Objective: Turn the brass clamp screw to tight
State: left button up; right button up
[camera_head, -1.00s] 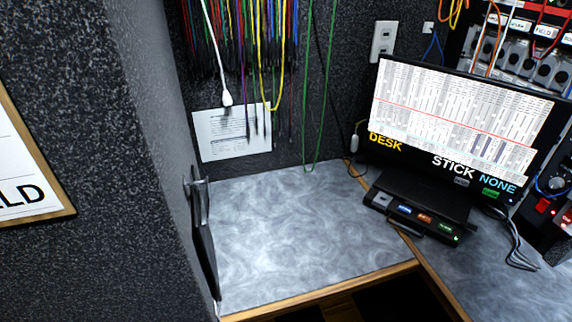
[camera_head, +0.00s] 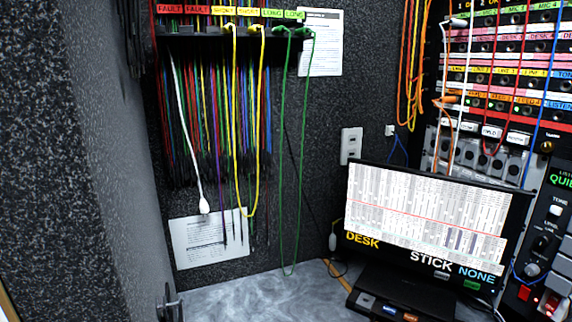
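A small, round, brass-coloured knob (camera_head: 547,147) shows at the right, beside the lower end of the patch panel (camera_head: 480,75). It may be the brass clamp screw, but it is too small to tell this or how tight it is.
Coloured cables (camera_head: 215,110) hang from a labelled rack (camera_head: 230,30) on the dark back wall. A monitor (camera_head: 430,225) stands on the grey desk (camera_head: 235,295). A control panel (camera_head: 545,240) is at right.

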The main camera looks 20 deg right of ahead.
aim_at(546, 147)
jog(key=k+j+z, duration=0.15)
jog(key=z, duration=0.25)
jog(key=k+j+z, duration=0.1)
jog(key=z, duration=0.3)
jog(key=i+l+z, duration=0.1)
jog(key=i+z, duration=0.25)
jog(key=k, duration=0.05)
